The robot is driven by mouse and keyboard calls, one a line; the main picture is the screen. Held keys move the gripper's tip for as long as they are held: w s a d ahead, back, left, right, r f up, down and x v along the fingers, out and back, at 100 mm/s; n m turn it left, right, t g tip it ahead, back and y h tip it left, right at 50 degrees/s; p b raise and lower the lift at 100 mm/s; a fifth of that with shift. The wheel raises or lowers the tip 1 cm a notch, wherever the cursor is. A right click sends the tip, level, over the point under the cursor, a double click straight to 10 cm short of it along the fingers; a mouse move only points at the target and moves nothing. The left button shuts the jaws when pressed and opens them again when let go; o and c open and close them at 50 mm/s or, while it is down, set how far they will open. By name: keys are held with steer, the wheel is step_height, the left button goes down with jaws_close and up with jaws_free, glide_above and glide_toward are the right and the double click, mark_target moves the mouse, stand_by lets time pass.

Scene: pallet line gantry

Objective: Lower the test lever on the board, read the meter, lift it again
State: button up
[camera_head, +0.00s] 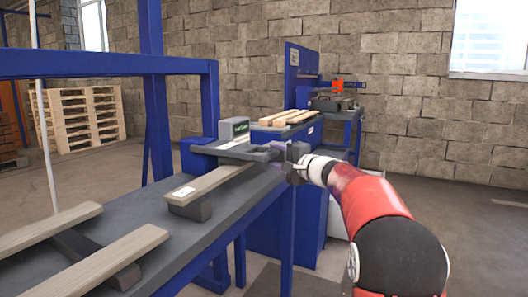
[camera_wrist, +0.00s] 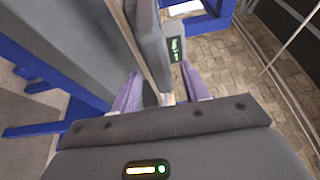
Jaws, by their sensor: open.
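The board (camera_head: 222,180) is a pale wooden plank with a small white label, lying on dark supports on the grey bench. The meter (camera_head: 238,130) is a grey box with a green-lit screen behind the board's far end; its screen also shows in the wrist view (camera_wrist: 175,50), too small to read. A dark grey flat piece (camera_head: 240,151) lies over the board's far end; I cannot tell whether it is the test lever. My gripper (camera_head: 281,152) is beside that end. In the wrist view its purple fingers (camera_wrist: 164,92) are apart, with the board's thin edge and grey piece ahead between them.
The grey bench (camera_head: 185,243) carries more planks (camera_head: 110,262) at the near left. A blue gantry frame (camera_head: 110,65) rises over its far side. A blue machine (camera_head: 300,75) and stacked wood strips (camera_head: 285,118) stand behind my gripper. Pallets (camera_head: 80,117) stand at the far left.

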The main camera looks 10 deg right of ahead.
steer(key=p+x, duration=0.1)
steer(key=x, duration=0.4)
steer(key=shift+w+a, duration=0.2)
jaws_close()
